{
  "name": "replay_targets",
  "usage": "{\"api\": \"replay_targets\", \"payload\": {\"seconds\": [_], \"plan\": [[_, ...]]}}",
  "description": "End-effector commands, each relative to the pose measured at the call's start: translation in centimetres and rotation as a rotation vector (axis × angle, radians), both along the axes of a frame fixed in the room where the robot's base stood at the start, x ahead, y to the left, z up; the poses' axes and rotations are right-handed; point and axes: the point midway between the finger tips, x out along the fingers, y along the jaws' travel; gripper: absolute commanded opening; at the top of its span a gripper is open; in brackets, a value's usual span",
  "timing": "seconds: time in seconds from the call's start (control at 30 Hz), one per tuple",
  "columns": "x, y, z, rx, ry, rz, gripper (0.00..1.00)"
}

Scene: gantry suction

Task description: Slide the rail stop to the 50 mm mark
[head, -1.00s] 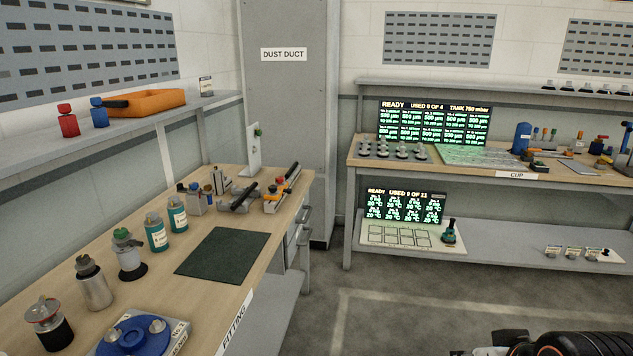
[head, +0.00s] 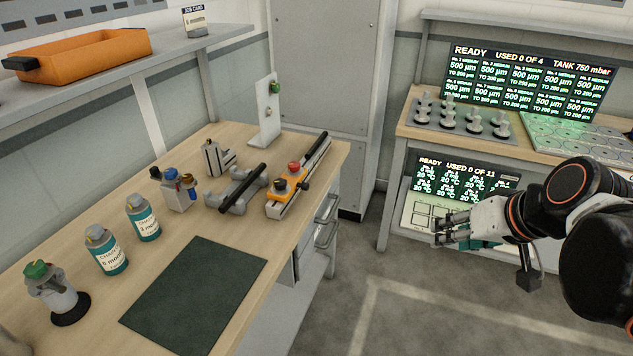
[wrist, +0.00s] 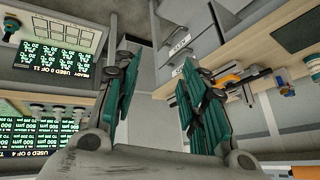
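A grey rail (head: 316,158) lies along the right edge of the wooden bench, near its far end. An orange block (head: 287,190) with a dark knob sits at its near end, and a red knob (head: 293,167) stands just beyond. I cannot tell for certain which is the rail stop, and no scale marks are readable. In the wrist view the orange part (wrist: 228,79) shows right of the fingers. My gripper (head: 441,229) hangs over the aisle, right of the bench and well apart from the rail. In the wrist view its green-padded fingers (wrist: 160,88) are spread and empty.
A black-handled clamp-like tool (head: 238,190) lies left of the rail. A white upright plate (head: 267,112) stands behind. A dark green mat (head: 196,292) lies nearer, beside several bottles. Drawer handles (head: 326,222) stick out below the bench edge. Lit screens (head: 535,85) stand at right.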

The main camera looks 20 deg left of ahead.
Motion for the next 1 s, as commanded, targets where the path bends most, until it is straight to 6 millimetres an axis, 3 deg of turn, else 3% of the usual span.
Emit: {"api": "replay_targets", "payload": {"seconds": [0.1, 0.5, 0.8, 1.0], "plan": [[3.6, 2.5, 0.2, 0.066, -0.001, 0.085, 0.39], [13.9, 10.7, -1.6, 0.302, -0.074, 0.373, 0.39], [19.6, 15.8, -5.3, 0.488, -0.195, 0.574, 0.39], [22.0, 18.5, -8.7, 0.615, -0.309, 0.692, 0.39]]}}
